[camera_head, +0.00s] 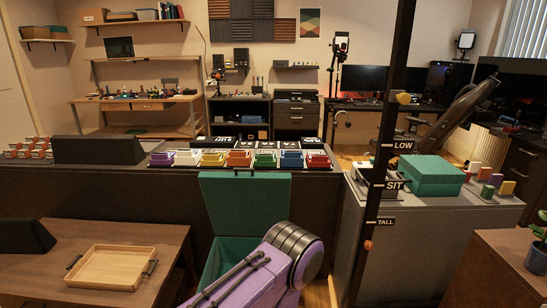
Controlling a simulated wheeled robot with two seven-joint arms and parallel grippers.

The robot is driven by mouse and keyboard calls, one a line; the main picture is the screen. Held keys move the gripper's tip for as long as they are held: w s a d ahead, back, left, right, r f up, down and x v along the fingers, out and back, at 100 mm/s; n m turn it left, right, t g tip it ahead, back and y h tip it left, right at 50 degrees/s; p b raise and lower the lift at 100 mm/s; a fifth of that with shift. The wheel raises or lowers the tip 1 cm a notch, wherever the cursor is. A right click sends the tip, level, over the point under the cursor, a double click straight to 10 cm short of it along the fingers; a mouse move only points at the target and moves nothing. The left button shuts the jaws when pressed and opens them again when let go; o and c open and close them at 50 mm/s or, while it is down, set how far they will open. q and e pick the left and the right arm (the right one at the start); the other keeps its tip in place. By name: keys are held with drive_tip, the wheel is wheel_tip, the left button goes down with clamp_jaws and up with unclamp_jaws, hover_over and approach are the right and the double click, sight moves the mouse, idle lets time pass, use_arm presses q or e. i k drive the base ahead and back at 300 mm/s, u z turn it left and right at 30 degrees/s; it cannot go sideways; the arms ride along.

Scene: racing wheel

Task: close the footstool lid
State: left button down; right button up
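The footstool is a green box (226,254) on the floor in front of the long dark counter. Its green lid (245,203) stands raised and nearly upright at the back, so the box is open. A purple arm of mine with a dark ribbed joint comes in from the bottom and covers the box's front and right side. Neither of my grippers shows in the head view, so I cannot see where they are relative to the lid.
A low wooden table (170,243) with a tray (111,267) stands at left. A black post (383,170) with height labels rises at right, before a grey cabinet (420,230) bearing a teal box (430,174). A brown cabinet (490,265) is at far right.

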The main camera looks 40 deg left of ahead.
sight(238, 204)
drive_tip(key=i, duration=1.6)
drive_tip(key=u, duration=1.6)
